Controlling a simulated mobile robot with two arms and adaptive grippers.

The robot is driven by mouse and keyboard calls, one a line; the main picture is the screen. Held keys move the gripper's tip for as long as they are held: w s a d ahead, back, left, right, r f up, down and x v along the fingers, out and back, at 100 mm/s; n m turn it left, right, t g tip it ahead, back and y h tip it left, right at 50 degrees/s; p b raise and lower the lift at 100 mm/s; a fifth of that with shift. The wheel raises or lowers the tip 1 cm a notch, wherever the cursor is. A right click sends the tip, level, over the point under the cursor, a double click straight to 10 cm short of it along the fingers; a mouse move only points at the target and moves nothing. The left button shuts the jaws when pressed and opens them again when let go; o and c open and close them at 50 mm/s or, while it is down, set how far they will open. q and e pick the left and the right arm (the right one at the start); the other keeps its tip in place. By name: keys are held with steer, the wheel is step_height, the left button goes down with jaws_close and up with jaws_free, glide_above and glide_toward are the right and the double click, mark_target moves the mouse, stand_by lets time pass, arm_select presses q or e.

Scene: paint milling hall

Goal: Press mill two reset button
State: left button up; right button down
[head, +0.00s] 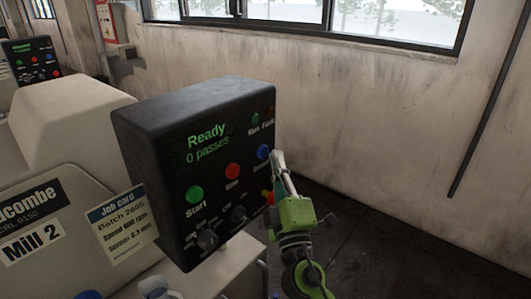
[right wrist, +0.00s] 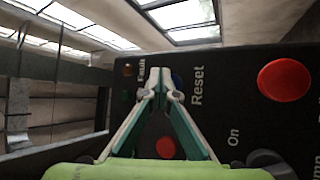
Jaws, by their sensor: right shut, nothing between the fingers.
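The Mill 2 control panel (head: 150,130) is a black box with a lit green text "Ready 0 passes". Its blue reset button (head: 263,151) sits near the right edge, right of the red stop button (head: 232,171). My right gripper (head: 277,158) is shut and empty, its tips just right of the blue button. In the right wrist view the shut fingertips (right wrist: 160,78) lie in front of the panel and partly cover the blue button (right wrist: 177,78), beside the "Reset" label. I cannot tell whether they touch it. My left gripper is not in view.
A green start button (head: 194,195) and dark knobs (head: 207,240) are lower on the panel. A large red button (right wrist: 285,80) shows below the Reset label's side of the panel. A job card (head: 122,224) stands left. Open floor lies right.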

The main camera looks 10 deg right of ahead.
steer(key=shift+s+d, duration=0.8)
steer(key=shift+s, duration=0.2)
steer(key=shift+s+d, duration=0.75)
steer(key=shift+s, duration=0.25)
